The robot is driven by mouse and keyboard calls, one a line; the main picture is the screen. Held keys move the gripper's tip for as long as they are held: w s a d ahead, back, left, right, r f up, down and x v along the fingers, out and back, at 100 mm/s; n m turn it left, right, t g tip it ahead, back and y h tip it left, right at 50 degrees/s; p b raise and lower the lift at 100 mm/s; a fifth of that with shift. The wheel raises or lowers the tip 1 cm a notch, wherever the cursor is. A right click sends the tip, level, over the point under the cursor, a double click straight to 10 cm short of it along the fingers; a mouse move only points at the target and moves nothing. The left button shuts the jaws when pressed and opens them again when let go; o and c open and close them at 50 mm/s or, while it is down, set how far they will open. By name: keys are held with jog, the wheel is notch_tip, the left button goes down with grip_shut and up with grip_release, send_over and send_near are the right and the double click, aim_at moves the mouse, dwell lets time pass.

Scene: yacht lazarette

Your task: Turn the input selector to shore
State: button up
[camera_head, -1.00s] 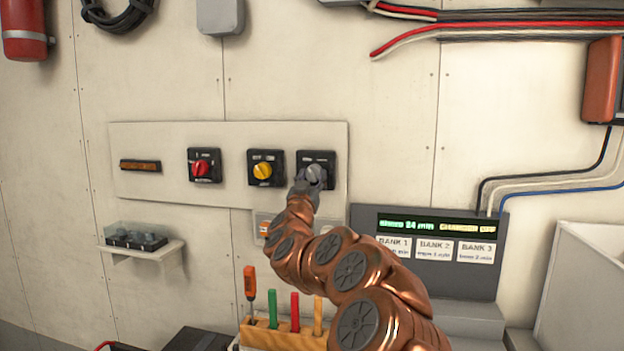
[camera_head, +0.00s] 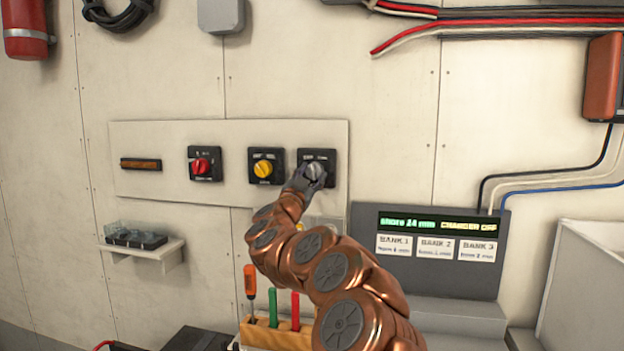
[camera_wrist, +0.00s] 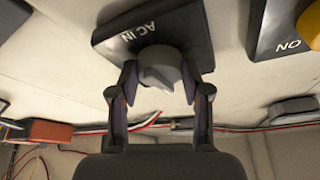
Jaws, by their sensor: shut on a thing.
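The input selector is a grey knob (camera_head: 315,171) on a black square plate at the right end of the wall panel. In the wrist view the grey knob (camera_wrist: 160,62) sits on a plate lettered "AC IN" (camera_wrist: 147,32).
A yellow knob (camera_head: 263,169) and a red knob (camera_head: 200,166) sit to the left on the panel (camera_head: 230,140). Below are a tool block (camera_head: 262,336) with several upright tools and a grey unit (camera_head: 455,276) with a lit display reading "CHARGER OFF" (camera_head: 467,226). A small shelf (camera_head: 160,250) is lower left.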

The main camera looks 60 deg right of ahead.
jog(key=m+g, duration=0.1)
jog(key=m, duration=0.1)
jog(key=m+g, duration=0.1)
jog(key=m, duration=0.2)
jog(key=shift+w+y, duration=0.15)
jog(key=shift+y, duration=0.15)
jog(key=shift+r+m+g+y, duration=0.1)
jog(key=shift+m+g+y, duration=0.25)
jog(key=shift+m, duration=0.75)
jog(key=shift+m+g+y, duration=0.15)
jog(key=shift+m+g, duration=0.4)
jog(key=shift+m, duration=0.55)
jog(key=o, duration=1.2)
jog(key=shift+c, duration=0.2)
jog(key=shift+a, duration=0.1)
jog(key=a+f, duration=0.2)
jog(key=a, duration=0.9)
jog(key=shift+a, duration=0.3)
